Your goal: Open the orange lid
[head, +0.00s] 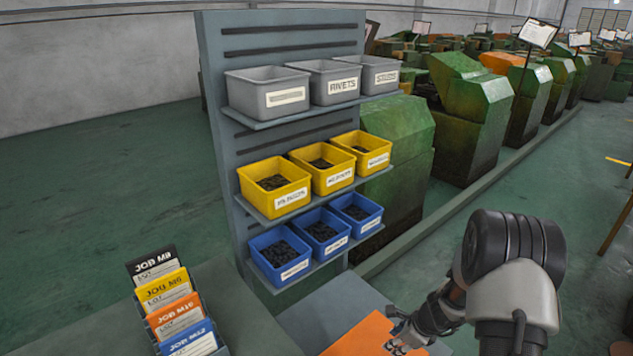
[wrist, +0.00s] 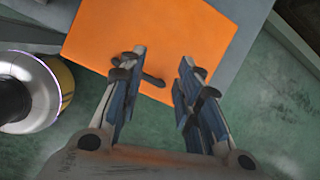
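The orange lid (head: 362,336) is a flat panel at the bottom of the head view, partly cut off by the frame and partly behind my gripper (head: 402,338). In the wrist view the orange lid (wrist: 185,28) fills the upper middle, with its near edge in front of my palm. A short dark bar (wrist: 153,80), perhaps the lid's handle, shows beside the left finger. Whether the fingers touch the lid I cannot tell.
A grey surface (head: 335,303) borders the lid. Behind stands a grey rack (head: 222,120) with grey, yellow and blue bins. A holder with several job cards (head: 172,307) is at lower left. Green machines (head: 400,130) line the back. Green floor lies right of my arm.

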